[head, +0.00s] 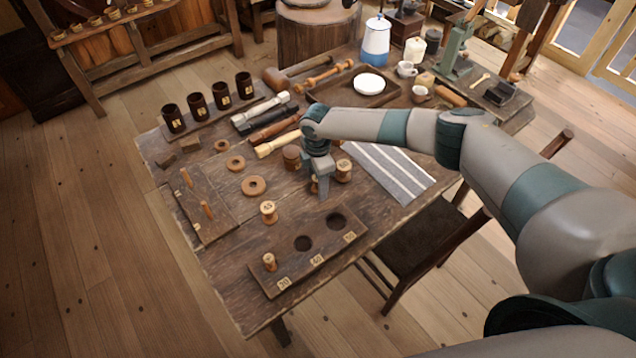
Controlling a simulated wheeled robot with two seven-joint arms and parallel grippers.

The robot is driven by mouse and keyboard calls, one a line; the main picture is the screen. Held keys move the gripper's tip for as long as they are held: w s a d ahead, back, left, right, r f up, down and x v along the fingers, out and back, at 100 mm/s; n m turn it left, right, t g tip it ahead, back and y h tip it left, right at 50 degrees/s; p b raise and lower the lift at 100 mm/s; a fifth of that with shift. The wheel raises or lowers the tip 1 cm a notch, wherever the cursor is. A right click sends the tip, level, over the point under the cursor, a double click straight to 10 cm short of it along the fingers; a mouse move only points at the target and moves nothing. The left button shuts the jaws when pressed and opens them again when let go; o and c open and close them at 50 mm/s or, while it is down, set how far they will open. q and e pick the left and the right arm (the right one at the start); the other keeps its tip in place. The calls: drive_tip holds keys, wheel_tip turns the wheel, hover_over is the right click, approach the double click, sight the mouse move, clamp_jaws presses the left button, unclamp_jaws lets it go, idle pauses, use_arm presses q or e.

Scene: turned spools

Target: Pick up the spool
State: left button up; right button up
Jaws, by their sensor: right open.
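Several small turned wooden spools show in the head view. One light spool (269,212) with a number label stands upright on the table, left of my right gripper. A second spool (343,171) stands just right of the gripper and is partly hidden by it. A smaller spool (269,262) stands at the left end of a dark holder board (316,255) with number labels and two empty round holes. My right gripper (321,190) points down, open, near the second spool; I see nothing between its fingers. My left gripper is out of view.
A board with two pegs (207,210) lies at the left edge, wooden rings (254,185) beside it. A brown round piece (291,157) stands close left of the gripper. A striped cloth (390,170) lies right. Dark cups (197,106) and tools stand behind.

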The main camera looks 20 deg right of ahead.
drive_tip(key=shift+c, duration=0.7)
drive_tip(key=c, duration=1)
drive_tip(key=shift+r, duration=0.15)
drive_tip(key=shift+r+b, duration=0.35)
drive_tip(key=shift+r, duration=0.15)
wheel_tip(320, 180, up, 2)
drive_tip(key=shift+r+b, duration=0.2)
drive_tip(key=shift+b, duration=0.4)
drive_tip(key=shift+s+d+r+b, duration=0.5)
drive_tip(key=shift+s+d+r, duration=0.65)
drive_tip(key=shift+d, duration=0.45)
drive_tip(key=shift+s+d+r+b, duration=0.5)
drive_tip(key=shift+s+d+r, duration=0.5)
drive_tip(key=shift+d+r, duration=0.5)
drive_tip(key=shift+s+d+r+b, duration=0.5)
drive_tip(key=shift+s+d+r, duration=0.55)
drive_tip(key=shift+d, duration=0.7)
